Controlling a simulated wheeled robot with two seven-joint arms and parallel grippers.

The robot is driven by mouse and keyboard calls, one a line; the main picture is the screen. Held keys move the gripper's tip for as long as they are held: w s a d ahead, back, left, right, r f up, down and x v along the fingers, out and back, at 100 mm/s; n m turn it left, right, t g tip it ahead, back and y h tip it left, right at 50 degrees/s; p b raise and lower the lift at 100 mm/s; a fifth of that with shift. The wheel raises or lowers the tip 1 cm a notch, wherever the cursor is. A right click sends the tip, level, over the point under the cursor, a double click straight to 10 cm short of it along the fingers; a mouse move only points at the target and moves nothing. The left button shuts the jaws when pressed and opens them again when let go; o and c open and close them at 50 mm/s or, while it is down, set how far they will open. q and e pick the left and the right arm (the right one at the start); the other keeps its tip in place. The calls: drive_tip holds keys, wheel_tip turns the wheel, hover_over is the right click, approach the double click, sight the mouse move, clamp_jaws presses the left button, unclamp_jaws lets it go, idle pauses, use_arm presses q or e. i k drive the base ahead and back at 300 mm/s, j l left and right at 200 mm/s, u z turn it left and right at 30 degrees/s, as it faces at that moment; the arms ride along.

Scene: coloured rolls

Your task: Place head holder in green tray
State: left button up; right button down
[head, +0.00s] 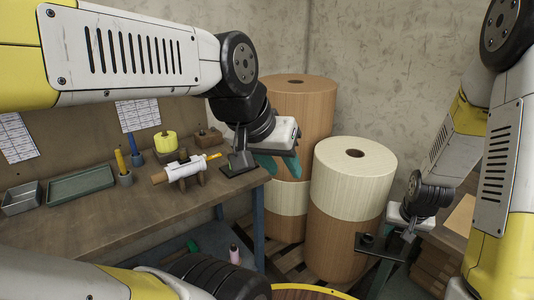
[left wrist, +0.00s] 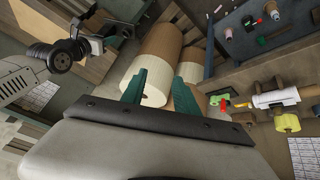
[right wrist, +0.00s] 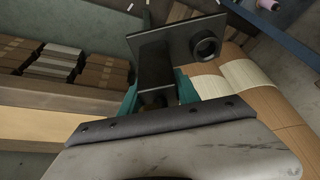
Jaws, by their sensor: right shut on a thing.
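The head holder (right wrist: 180,55), as I take it, is a dark bracket with a flat plate and a round ring. My right gripper (right wrist: 157,95) is shut on its stem, and it also shows in the head view (head: 378,243), held in the air at the lower right. The green tray (head: 80,184) lies on the bench at the left, with its visible inside empty. It is far from my right gripper. My left gripper (head: 277,163) is open and empty beyond the bench's right end; its teal fingers stand apart in the left wrist view (left wrist: 158,90).
The workbench (head: 140,215) holds a grey metal tray (head: 20,198), pen cups (head: 125,178), a white roll on a wooden stand (head: 186,168), a yellow roll (head: 165,141) and a dark stand (head: 239,160) near its right edge. Large rolls (head: 352,190) stand on a pallet between my arms.

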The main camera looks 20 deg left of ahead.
sight(82, 185)
drive_tip(key=k+l+u, duration=0.1)
drive_tip(key=u, duration=1.85)
drive_tip(key=k+j, duration=0.05)
drive_tip(key=j, duration=0.05)
